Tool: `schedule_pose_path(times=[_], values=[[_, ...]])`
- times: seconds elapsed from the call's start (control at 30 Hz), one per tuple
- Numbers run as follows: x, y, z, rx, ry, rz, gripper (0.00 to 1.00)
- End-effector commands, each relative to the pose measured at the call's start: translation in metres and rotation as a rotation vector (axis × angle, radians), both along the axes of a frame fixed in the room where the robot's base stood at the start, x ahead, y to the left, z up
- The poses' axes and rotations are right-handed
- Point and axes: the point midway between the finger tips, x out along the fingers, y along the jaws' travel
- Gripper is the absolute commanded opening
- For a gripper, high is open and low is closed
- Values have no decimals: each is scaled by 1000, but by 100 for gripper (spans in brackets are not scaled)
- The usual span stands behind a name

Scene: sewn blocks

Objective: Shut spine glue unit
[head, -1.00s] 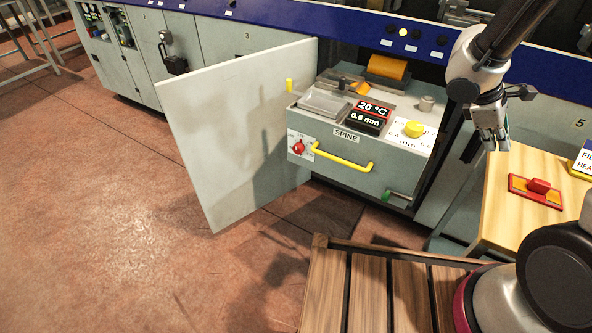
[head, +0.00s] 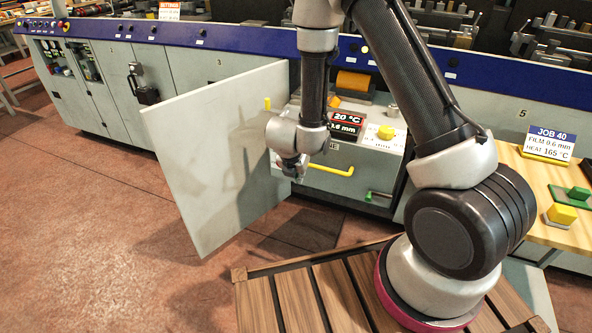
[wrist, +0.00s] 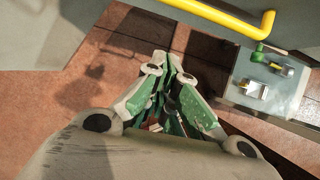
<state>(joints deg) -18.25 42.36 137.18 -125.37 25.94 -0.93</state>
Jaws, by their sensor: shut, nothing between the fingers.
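The spine glue unit (head: 357,157) is a grey drawer-like box standing out from the machine, with a yellow bar handle (head: 330,169) on its front. The handle also shows at the top of the wrist view (wrist: 226,20). A display reading 20 °C (head: 348,121) and a yellow knob (head: 386,132) sit on top; my arm hides its left part. A pale door panel (head: 205,150) stands open on its left. My gripper (head: 292,172) is shut and empty in front of the unit, left of the handle and apart from it. Its fingers show in the wrist view (wrist: 172,62).
A green-handled lever (head: 378,196) is low on the right of the unit. A wooden table (head: 535,220) at right holds a JOB 40 sign (head: 549,143) and green and yellow blocks. A slatted wooden platform (head: 290,296) is under my arm. The floor at left is clear.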

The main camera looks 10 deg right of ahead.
Motion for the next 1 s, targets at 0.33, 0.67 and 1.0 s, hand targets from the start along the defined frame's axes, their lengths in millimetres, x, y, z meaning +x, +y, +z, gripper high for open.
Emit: schedule_pose_path(times=[0.33, 0.67, 1.0], values=[[33, -24, -43, 2, -4, -5, 0], [51, -36, -38, 0, -1, -1, 0], [51, -37, -38, 0, -1, -2, 0]])
